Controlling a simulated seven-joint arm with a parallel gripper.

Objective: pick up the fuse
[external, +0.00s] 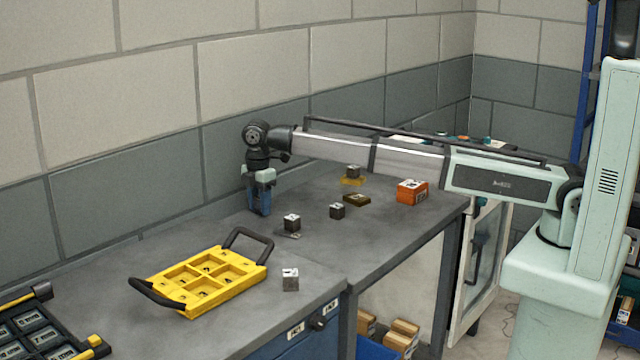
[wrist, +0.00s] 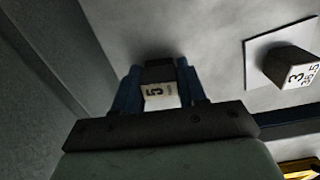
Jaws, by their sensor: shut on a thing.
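My gripper (external: 260,208) points down at the back of the grey bench, close to the wall. In the wrist view its two blue fingers (wrist: 160,88) are shut on a small dark block with a white label reading 5 (wrist: 158,92). This held block is hidden by the fingers in the external view, and I cannot tell whether it touches the bench. Similar dark blocks stand on the bench: one (external: 292,222) by a small grey plate (external: 289,235), one further right (external: 337,211), and one on a yellow pad (external: 353,171). No label readable here says fuse.
A yellow tray (external: 180,276) with black handles lies at the front left, with a grey block (external: 290,281) beside it. A black tray (external: 78,331) sits at the left corner. An orange box (external: 411,192) and a flat olive piece (external: 357,200) lie right. The wall is close behind.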

